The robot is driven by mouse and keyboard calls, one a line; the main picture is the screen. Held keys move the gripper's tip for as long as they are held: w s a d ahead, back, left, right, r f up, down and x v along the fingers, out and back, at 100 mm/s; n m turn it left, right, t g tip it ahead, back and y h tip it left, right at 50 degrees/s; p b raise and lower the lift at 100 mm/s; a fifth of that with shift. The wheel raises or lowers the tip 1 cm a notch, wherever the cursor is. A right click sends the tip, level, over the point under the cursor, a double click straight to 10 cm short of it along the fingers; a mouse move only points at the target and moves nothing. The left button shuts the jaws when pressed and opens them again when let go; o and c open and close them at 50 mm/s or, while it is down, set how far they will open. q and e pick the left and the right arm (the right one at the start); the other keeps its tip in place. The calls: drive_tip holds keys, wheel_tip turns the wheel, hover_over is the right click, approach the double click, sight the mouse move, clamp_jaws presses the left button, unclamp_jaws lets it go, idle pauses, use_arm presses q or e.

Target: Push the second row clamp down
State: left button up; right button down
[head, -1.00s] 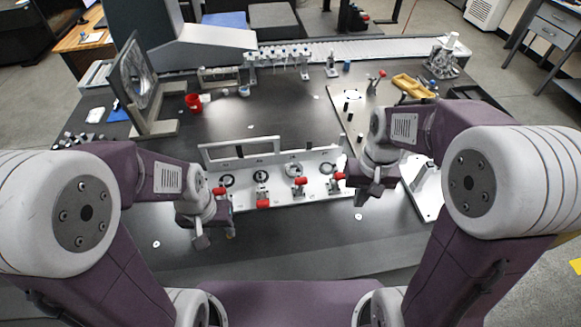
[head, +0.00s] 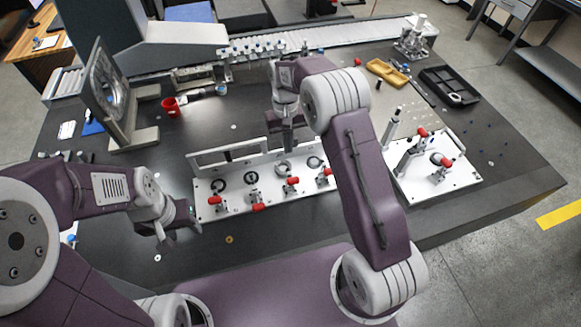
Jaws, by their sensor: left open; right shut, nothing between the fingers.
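A white fixture plate (head: 275,202) in the middle of the table carries a row of red-handled clamps. Counted from the left, the second row clamp (head: 254,196) has its red handle (head: 257,207) towards me; its exact tilt is hard to tell. The first clamp (head: 216,203), third clamp (head: 292,183) and fourth clamp (head: 323,177) stand beside it. My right gripper (head: 288,147) is shut and empty, pointing down above the back of the row. My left gripper (head: 193,222) is open and empty, just left of the plate, apart from the clamps.
An upright white frame (head: 240,152) stands behind the row. A second white plate (head: 455,178) with red-handled clamps lies to the right. A red cup (head: 170,106) and a framed disc (head: 110,90) stand at the back left.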

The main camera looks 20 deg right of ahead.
sight(292, 182)
drive_tip(key=f, duration=0.3)
drive_tip(key=s+f, duration=0.1)
drive_tip(key=f, duration=0.1)
drive_tip(key=shift+d+f, duration=0.15)
drive_tip(key=shift+f, duration=0.05)
drive_tip(key=shift+s+f+p, duration=0.5)
drive_tip(key=shift+s+f, duration=0.6)
drive_tip(key=shift+s, duration=0.25)
drive_tip(key=shift+w, duration=0.1)
